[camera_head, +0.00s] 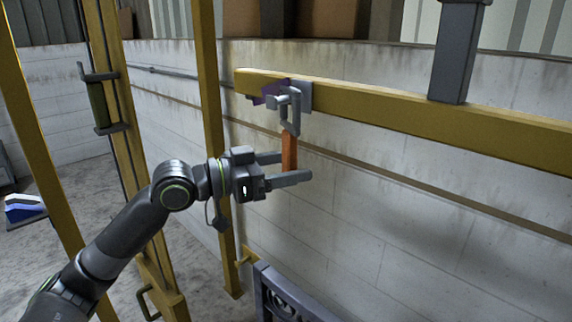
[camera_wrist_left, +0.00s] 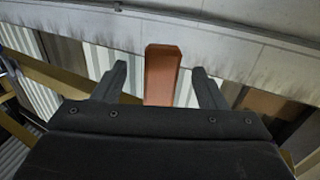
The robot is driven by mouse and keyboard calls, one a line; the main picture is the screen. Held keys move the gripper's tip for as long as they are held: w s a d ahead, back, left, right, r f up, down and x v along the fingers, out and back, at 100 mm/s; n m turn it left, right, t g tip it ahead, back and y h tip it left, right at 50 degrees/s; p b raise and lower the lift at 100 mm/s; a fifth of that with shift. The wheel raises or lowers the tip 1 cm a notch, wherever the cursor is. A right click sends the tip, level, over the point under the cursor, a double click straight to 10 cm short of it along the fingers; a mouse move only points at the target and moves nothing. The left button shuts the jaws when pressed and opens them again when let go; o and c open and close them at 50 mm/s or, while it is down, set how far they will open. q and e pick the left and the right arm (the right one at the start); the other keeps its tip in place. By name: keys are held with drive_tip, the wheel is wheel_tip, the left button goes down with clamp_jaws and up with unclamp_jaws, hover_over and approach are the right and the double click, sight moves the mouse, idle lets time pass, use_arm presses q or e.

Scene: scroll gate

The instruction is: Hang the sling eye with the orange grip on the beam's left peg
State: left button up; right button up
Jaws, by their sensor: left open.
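The sling eye (camera_head: 290,112) is a grey metal loop with an orange grip (camera_head: 289,152) below it. The eye is at the peg (camera_head: 279,98) near the left end of the yellow beam (camera_head: 400,112) and appears to hang there, with the grip pointing down. My left gripper (camera_head: 289,168) is open, its fingers on either side of the grip's lower part. In the left wrist view, the orange grip (camera_wrist_left: 162,75) stands between the two spread fingers, with gaps on both sides. My right gripper is not in view.
A grey post (camera_head: 456,50) meets the beam at the right. Yellow uprights (camera_head: 209,120) stand behind and left of my left arm. A purple piece (camera_head: 270,92) sits by the peg. A dark grey panel (camera_head: 285,298) is below. The pale wall (camera_head: 400,200) fills the background.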

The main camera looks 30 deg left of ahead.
use_arm(q)
wheel_tip(320, 180, down, 10)
drive_tip(key=b, duration=0.7)
idle(0.6)
drive_tip(key=shift+r, duration=0.1)
drive_tip(key=s+a+p, duration=0.3)
drive_tip(key=s+p, duration=0.2)
drive_tip(key=s, duration=0.5)
drive_tip(key=shift+s+a+p, duration=0.25)
drive_tip(key=shift+a+p, duration=0.05)
drive_tip(key=shift+p, duration=0.05)
idle(1.5)
